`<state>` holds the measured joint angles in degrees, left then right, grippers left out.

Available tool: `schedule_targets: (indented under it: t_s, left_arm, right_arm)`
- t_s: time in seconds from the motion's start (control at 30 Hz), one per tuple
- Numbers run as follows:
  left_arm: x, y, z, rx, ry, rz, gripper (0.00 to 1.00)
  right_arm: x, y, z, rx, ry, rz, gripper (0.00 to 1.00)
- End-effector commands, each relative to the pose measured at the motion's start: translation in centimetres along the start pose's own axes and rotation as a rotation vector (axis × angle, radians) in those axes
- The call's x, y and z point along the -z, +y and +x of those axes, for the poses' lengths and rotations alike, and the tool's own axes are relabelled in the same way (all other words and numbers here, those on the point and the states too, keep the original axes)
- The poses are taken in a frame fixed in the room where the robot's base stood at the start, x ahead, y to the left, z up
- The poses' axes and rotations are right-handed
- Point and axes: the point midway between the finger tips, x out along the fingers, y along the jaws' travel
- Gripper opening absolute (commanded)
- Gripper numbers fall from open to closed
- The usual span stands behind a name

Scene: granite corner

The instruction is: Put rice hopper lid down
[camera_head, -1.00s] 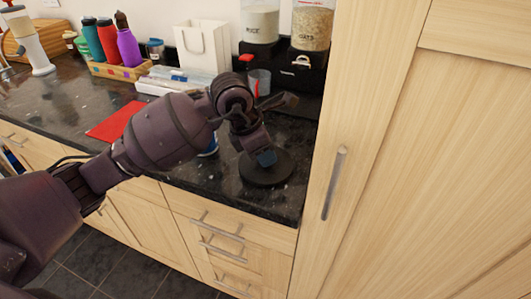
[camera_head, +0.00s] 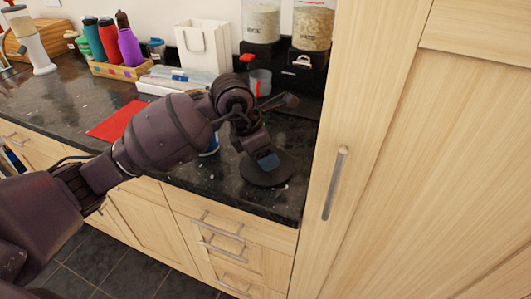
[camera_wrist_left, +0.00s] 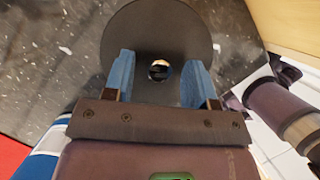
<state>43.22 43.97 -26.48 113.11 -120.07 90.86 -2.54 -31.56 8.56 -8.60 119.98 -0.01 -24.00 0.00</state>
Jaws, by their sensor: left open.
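The rice hopper lid (camera_head: 284,177) is a dark round disc lying flat on the black granite counter near its front edge. In the left wrist view the lid (camera_wrist_left: 160,22) fills the top middle, with a small shiny round knob (camera_wrist_left: 160,70) at its centre. My left gripper (camera_head: 266,160) is over the lid, pointing down. In the left wrist view its two blue fingers stand apart on either side of the knob, with gaps, so it is open and holds nothing. The rice hopper (camera_head: 262,20) stands at the back. My right gripper is not in view.
An oats hopper (camera_head: 313,25) stands beside the rice one. A clear cup (camera_head: 260,82) is behind my wrist. A tall wooden cabinet (camera_head: 350,130) borders the counter on the right.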

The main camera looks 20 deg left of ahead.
Motion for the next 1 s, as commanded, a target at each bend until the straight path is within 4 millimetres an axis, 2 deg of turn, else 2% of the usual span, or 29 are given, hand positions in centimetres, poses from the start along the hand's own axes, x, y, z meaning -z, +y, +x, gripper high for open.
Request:
schedule_targets:
  t_s: [0.4,0.6,0.8,1.0]
  left_arm:
    - [-0.1,0.0,-7.7,-0.008,-0.003,0.003,0.51]
    - [-0.1,0.1,-10.6,-0.005,-0.002,0.001,0.51]
    - [0.0,0.0,-11.8,-0.002,-0.001,0.001,0.51]
    - [0.0,0.0,-11.9,-0.001,-0.001,0.001,0.51]
  right_arm:
    - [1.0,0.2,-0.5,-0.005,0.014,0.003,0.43]
    - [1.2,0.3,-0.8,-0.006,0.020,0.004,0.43]
    - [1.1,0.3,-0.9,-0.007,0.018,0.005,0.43]
    - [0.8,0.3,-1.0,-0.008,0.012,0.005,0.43]
